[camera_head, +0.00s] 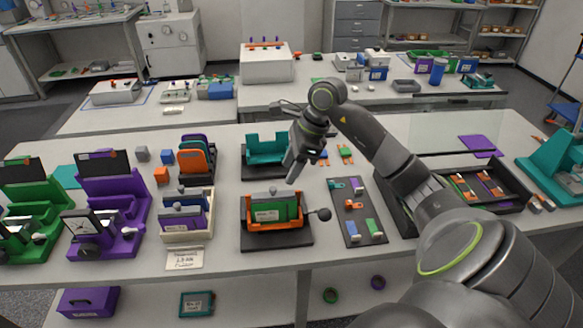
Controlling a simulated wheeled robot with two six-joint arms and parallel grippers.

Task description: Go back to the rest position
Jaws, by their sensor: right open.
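My right arm comes in from the lower right and reaches over the table (222,262). My right gripper (291,178) points down and is open, with nothing seen between its fingers. It is above and behind an orange fixture (250,226) that holds a green block (270,212) on a dark base with a black ball lever at its right. Whether the fingers touch anything cannot be told, but they look apart from the fixture. My left gripper is not in view.
A teal fixture (262,150) stands behind the gripper. A dark board (352,226) with small parts and a black tray (497,201) lie to the right. Purple (125,190) and green (40,215) devices stand left. Bare table shows between them.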

